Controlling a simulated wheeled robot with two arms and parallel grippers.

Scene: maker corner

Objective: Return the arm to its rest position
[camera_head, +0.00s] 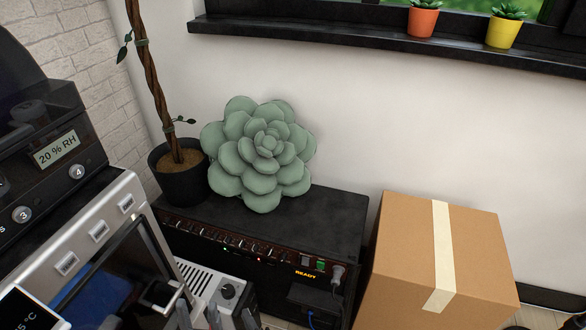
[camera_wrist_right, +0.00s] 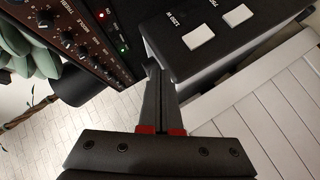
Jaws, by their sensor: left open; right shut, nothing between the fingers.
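My left gripper (camera_head: 198,317) shows at the bottom edge of the head view, its grey fingers apart, in front of the white vented unit. My right gripper (camera_wrist_right: 160,108) fills the middle of the right wrist view. Its two dark fingers with red bases are together, with nothing held between them. Most of both arms is outside the head view.
A black amplifier (camera_head: 340,215) carries a green succulent cushion (camera_head: 262,155) and stands behind the white vented unit (camera_head: 197,278). A taped cardboard box (camera_head: 405,245) is at right, a silver oven-like machine (camera_head: 130,190) at left. In the wrist view, a black panel with white buttons (camera_wrist_right: 200,37) lies close beyond the fingers.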

